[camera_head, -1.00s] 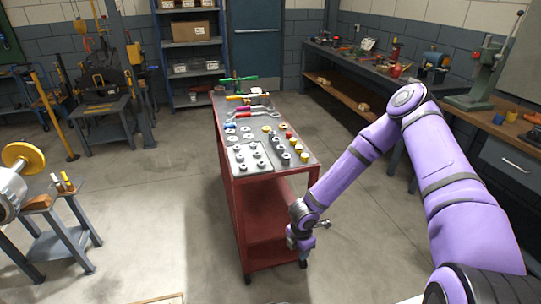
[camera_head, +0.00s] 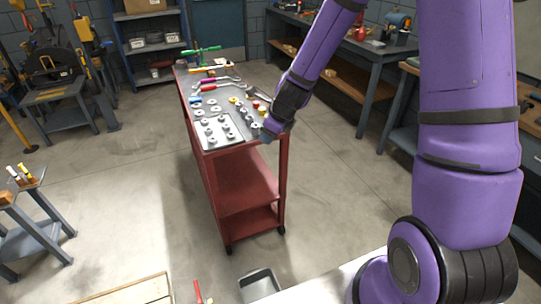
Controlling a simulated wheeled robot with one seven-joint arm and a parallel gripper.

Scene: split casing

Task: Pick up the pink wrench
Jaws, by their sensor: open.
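A thin pink-handled tool (camera_head: 207,87), which looks like the pink wrench, lies on the far half of the red cart's top (camera_head: 230,143). It is small in this view, so its exact shape is hard to tell. My gripper (camera_head: 268,134) is at the near right corner of the cart top, well nearer to me than the pink tool. It is small, dark and partly hidden by my wrist; it is open, and nothing shows in it.
A grey plate with several metal parts (camera_head: 216,130) lies at the near end of the cart top. A blue-handled tool (camera_head: 195,102), a green-handled tool (camera_head: 203,50) and an orange bar (camera_head: 208,69) lie farther back.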

